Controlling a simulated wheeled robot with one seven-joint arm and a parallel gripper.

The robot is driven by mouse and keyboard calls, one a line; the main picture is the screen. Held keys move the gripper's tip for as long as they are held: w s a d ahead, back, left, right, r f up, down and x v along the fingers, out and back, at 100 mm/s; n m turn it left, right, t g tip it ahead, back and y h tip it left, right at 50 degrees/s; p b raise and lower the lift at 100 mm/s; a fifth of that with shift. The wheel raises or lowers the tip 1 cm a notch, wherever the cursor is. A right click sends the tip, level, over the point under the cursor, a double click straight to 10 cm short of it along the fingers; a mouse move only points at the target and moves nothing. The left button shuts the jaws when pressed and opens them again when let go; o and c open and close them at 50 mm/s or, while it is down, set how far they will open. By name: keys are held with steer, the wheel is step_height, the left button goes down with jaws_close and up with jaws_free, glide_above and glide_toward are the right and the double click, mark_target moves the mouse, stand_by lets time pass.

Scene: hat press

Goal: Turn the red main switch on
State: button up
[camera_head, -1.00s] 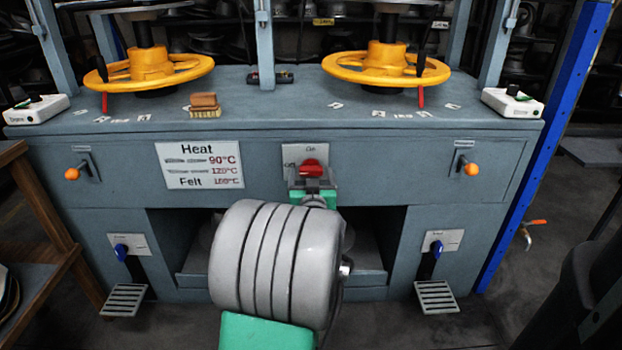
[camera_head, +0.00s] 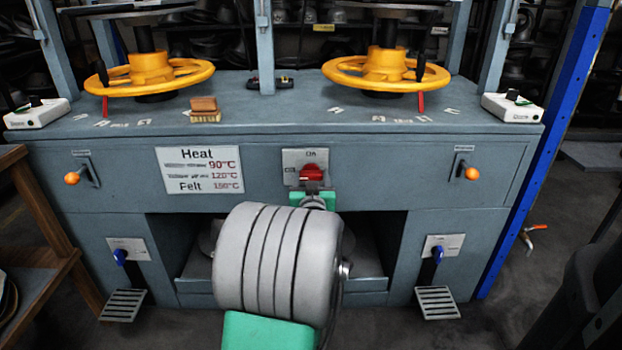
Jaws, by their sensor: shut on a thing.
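The red main switch (camera_head: 312,173) is a knob on a light square plate (camera_head: 293,158) in the middle of the grey press front. The plate has small markings at its top and left side. My gripper (camera_head: 312,183) is at the lower part of the knob, shut on it. Its fingers are small here and partly hidden by my own arm and wrist, which rise from the bottom of the picture. The knob looks tilted, but its exact angle is hard to read.
A heat sign (camera_head: 200,170) is left of the switch. Orange-tipped levers (camera_head: 72,178) (camera_head: 471,173) and blue-handled levers (camera_head: 120,256) (camera_head: 437,252) flank it. Yellow handwheels (camera_head: 151,70) (camera_head: 386,70) stand above. A wooden table (camera_head: 45,215) is at the left, a blue post (camera_head: 540,150) at the right.

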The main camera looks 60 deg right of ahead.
steer(key=shift+c, duration=1)
steer(key=shift+s+m, duration=0.1)
steer(key=shift+m, duration=0.2)
steer(key=m, duration=0.3)
steer(key=shift+s+m, duration=0.1)
steer(key=shift+m, duration=0.2)
steer(key=m+p, duration=0.1)
steer(key=m, duration=0.3)
steer(key=shift+d+m, duration=0.1)
steer(key=shift+m, duration=0.2)
steer(key=m+p, duration=0.2)
steer(key=m, duration=0.3)
steer(key=shift+s, duration=0.15)
steer(key=shift+f+m+p, duration=0.15)
steer(key=shift+m+p, duration=0.4)
steer(key=shift+m, duration=0.5)
steer(key=shift+f+m+p, duration=0.1)
steer(key=shift+m+p, duration=0.45)
steer(key=shift+m, duration=0.5)
